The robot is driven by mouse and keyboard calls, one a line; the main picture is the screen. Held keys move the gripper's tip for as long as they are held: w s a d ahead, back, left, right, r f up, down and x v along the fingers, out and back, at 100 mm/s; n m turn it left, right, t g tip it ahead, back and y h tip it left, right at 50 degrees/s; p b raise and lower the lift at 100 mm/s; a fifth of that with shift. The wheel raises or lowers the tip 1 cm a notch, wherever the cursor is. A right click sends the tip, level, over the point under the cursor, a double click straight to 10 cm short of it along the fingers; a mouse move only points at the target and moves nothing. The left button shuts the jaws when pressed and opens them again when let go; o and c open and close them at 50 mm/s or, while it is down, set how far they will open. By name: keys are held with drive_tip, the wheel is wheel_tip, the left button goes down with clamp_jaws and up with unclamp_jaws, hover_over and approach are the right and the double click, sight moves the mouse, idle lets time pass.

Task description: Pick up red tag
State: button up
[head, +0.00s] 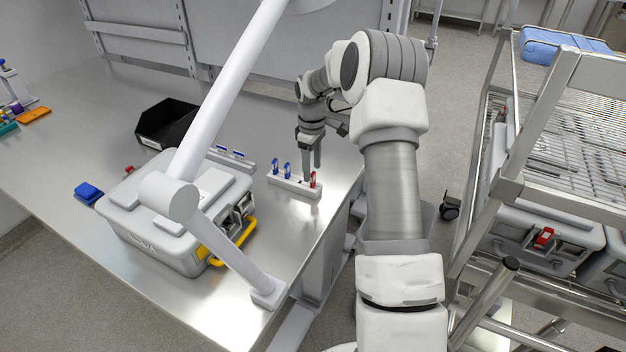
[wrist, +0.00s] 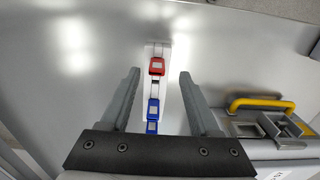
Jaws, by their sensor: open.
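The red tag (head: 312,179) stands upright at the right end of a white holder (head: 295,188) on the metal table. My gripper (head: 310,160) points down just above the holder, close to the red tag, open and empty. In the wrist view the red tag (wrist: 156,66) lies between the lines of the two open fingers, near the level of their tips, with a blue tag (wrist: 153,110) below it. I cannot tell the exact height gap between fingertips and tag.
A grey case (head: 150,235) with a yellow handle (head: 236,243) stands left of the holder; the handle also shows in the wrist view (wrist: 262,103). A black bin (head: 168,124) is behind the case. A wire rack (head: 560,110) stands right of the table, past a floor gap.

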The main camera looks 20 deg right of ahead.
sight(313, 173)
drive_tip(key=shift+w+d+f, duration=0.1)
drive_tip(key=shift+f, duration=0.85)
drive_tip(key=shift+w+d+f, duration=0.1)
drive_tip(key=shift+f, duration=0.85)
drive_tip(key=shift+s, duration=0.1)
clamp_jaws()
